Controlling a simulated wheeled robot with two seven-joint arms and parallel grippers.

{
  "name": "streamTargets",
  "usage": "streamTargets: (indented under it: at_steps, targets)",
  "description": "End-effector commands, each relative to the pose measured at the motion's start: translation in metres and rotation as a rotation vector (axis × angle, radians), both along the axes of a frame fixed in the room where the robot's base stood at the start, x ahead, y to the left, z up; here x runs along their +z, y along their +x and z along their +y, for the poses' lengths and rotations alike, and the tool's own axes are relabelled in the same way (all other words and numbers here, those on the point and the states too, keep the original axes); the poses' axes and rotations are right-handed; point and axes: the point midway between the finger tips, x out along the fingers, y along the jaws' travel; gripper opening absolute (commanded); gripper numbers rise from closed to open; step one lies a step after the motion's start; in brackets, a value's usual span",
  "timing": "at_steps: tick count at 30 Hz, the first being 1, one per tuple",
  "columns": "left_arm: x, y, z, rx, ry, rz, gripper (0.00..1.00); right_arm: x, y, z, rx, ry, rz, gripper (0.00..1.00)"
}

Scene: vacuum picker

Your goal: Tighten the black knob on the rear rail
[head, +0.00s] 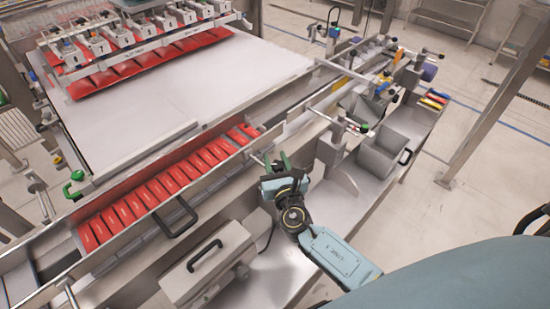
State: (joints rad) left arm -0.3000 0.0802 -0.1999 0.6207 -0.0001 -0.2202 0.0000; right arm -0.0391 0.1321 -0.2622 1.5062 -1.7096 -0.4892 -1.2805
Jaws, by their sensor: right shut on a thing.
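My right gripper (274,166) is at the rail beside the right end of the row of red packs. It is shut on the black knob at the end of a short metal rod (256,158). The fingers hide most of the knob, so its turn and seating cannot be told. The rail (225,165) is a long metal bar running from lower left to upper right past the packs. My left gripper is not in view.
Red packs (160,186) fill the channel left of the gripper. A grey box with a black handle (207,262) stands below. An open metal bin (386,152) and a clamp post (337,132) stand to the right. A white table (200,85) lies behind, under suction heads (130,38).

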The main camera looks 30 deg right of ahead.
Motion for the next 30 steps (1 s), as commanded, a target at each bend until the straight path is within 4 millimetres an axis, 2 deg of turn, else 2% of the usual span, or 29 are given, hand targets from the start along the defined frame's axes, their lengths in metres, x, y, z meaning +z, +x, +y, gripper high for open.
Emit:
streamTargets:
  at_steps: [7, 18, 30]
  targets:
    - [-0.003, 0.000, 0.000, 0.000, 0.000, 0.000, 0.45, -0.001, 0.000, -0.002, -0.238, 0.005, 0.000, 0.10]
    - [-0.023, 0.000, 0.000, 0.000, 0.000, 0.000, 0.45, -0.002, -0.003, -0.006, -0.563, 0.001, -0.001, 0.10]
    - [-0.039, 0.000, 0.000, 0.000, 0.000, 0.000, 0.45, -0.001, -0.006, -0.009, -0.767, -0.001, -0.001, 0.10]
